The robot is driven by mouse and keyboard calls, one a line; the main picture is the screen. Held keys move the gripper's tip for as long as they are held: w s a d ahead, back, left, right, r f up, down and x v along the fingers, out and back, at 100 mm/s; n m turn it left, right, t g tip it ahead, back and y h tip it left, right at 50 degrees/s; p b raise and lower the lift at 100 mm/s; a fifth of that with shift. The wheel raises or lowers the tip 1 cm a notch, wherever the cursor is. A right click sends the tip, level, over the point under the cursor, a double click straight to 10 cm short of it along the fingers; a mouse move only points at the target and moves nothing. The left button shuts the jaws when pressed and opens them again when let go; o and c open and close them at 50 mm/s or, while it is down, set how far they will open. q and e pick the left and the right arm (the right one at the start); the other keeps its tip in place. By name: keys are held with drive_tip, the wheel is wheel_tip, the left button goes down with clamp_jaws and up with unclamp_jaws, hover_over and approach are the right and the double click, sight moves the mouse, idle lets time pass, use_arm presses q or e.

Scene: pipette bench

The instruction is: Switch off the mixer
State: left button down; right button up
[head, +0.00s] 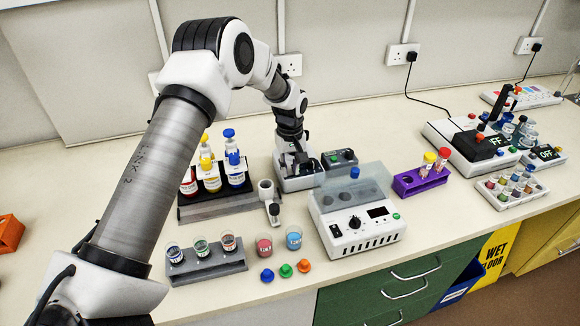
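My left arm comes in from the left, and its gripper (299,160) points down over a small grey device (297,183) that stands behind the white dial unit. The gripper hides much of this device, and I cannot tell whether the fingers touch it or are apart. A dark panel (340,157) with small controls sits just right of the gripper. No label names the mixer. The white unit (358,235) has a dial, a dark display, a green button and a clear bluish lid. My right gripper is not in view.
A bottle rack (205,207) and a beaker rack (208,266) stand left, with loose coloured caps (286,270) near the front edge. A purple tube rack (420,181) is right of the white unit. Devices with "OFF" signs (547,153) stand far right.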

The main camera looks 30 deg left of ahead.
use_arm(q)
drive_tip(key=shift+a, duration=0.1)
drive_tip(key=shift+w+a+g+h, duration=0.1)
drive_tip(key=shift+g+h, duration=0.2)
drive_tip(key=shift+h, duration=0.1)
drive_tip(key=shift+w+a+f+g+h, duration=0.1)
drive_tip(key=shift+w+a+g+h, duration=0.05)
drive_tip(key=shift+g+h, duration=0.35)
drive_tip(key=c, duration=1.3)
unclamp_jaws()
drive_tip(key=o, duration=0.3)
drive_tip(key=shift+w+a, duration=0.1)
drive_tip(key=shift+w, duration=0.05)
